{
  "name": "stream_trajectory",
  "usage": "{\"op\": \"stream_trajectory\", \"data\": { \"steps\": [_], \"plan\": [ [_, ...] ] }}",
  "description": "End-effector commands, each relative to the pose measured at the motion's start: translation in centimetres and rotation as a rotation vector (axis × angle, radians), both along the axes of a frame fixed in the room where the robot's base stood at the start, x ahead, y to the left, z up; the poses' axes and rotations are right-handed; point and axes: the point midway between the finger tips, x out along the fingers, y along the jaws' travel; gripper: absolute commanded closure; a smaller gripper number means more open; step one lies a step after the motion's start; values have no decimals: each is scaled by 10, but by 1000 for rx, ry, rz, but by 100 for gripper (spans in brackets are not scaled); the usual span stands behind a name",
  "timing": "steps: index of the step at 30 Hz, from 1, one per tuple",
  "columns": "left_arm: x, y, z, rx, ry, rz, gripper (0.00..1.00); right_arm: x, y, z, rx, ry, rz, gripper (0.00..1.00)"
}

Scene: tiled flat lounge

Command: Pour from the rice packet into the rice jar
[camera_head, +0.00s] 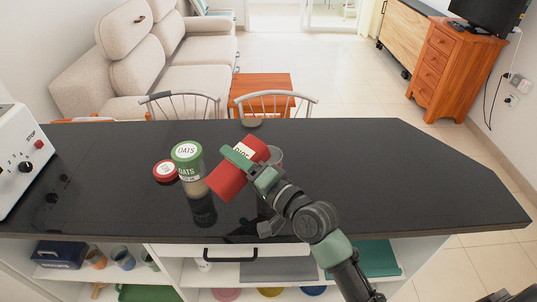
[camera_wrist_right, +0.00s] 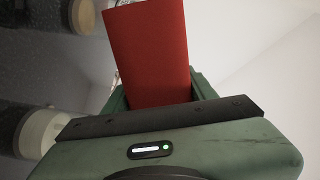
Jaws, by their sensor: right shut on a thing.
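My right gripper (camera_head: 251,168) is shut on the red rice packet (camera_head: 228,180), with one finger on each side of it. The packet is tilted above the counter, its white label partly covered. It fills the middle of the right wrist view (camera_wrist_right: 150,55). A red lid-like disc with a white label (camera_head: 165,171) lies on the counter to the left. My left gripper is out of view.
A green-lidded oats jar (camera_head: 187,153) stands close left of the packet on the black counter (camera_head: 400,175). A white toaster-like appliance (camera_head: 22,160) stands at far left. The counter's right side is clear.

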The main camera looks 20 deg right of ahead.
Motion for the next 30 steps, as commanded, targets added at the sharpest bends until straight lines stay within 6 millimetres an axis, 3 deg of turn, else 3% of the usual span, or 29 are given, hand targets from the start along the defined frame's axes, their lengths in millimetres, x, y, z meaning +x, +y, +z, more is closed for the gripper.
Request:
{"op": "stream_trajectory", "data": {
  "steps": [30],
  "plan": [
    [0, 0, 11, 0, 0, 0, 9, 3, -6, 7, 85, 44, 0, 99]
  ]
}}
